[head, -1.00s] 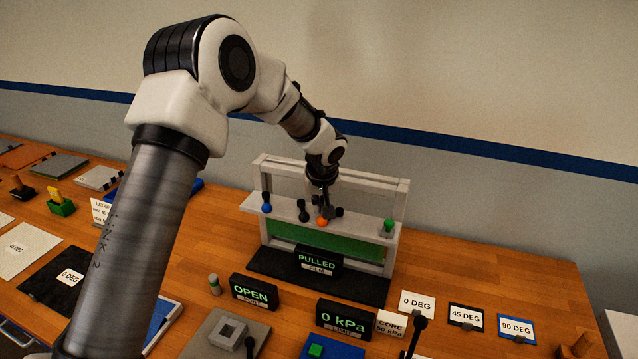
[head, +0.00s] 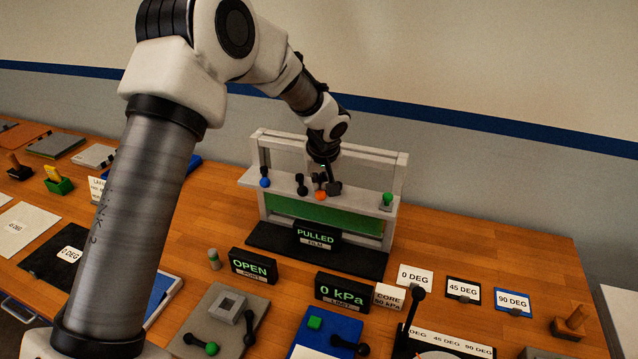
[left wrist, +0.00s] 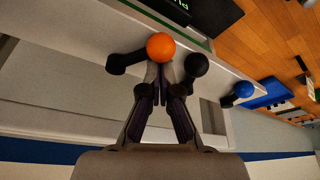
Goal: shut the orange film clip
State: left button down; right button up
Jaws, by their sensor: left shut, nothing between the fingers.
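The orange film clip shows as an orange ball knob (head: 320,196) on the pale rail of the film frame (head: 400,190). In the left wrist view its orange knob (left wrist: 160,45) is close up, with a black lever to its left. I cannot tell from its pose whether it is open or shut. My left gripper (head: 322,180) is at the rail, just behind the orange knob. In the left wrist view its fingers (left wrist: 160,72) are together and empty, with the tips at or very near the knob. Contact is unclear. My right gripper is not in view.
A black-knobbed clip (head: 301,189) and a blue-knobbed clip (head: 264,182) stand left of the orange one, a green knob (head: 387,198) right. A display reading PULLED (head: 316,235) stands in front. Displays OPEN (head: 253,266) and 0 kPa (head: 342,292) stand nearer.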

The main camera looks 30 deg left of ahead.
aim_at(330, 200)
pick_arm(q)
jog(key=shift+f, duration=0.1)
jog(key=n+b, duration=0.1)
jog(key=d+n+b, duration=0.1)
jog(key=b, duration=0.1)
jog(key=shift+s+f+g, duration=0.15)
jog(key=shift+s+g, duration=0.05)
jog(key=shift+g, duration=0.1)
jog(key=shift+s+d+n+y+b, duration=0.15)
jog(key=shift+d+n+y+b, duration=0.2)
jog(key=shift+n+b, duration=0.6)
jog(key=n, duration=0.1)
jog(key=d+n+g, duration=0.1)
jog(key=n, duration=0.1)
jog(key=shift+r+y+b, duration=0.2)
jog(key=shift+y+b, duration=0.05)
jog(key=shift+b, duration=0.05)
jog(key=n, duration=0.1)
jog(key=d+n+g, duration=0.1)
jog(key=n, duration=0.1)
jog(key=shift+d+r+g, duration=0.1)
jog(key=shift+d+g, duration=0.2)
jog(key=shift+d, duration=0.25)
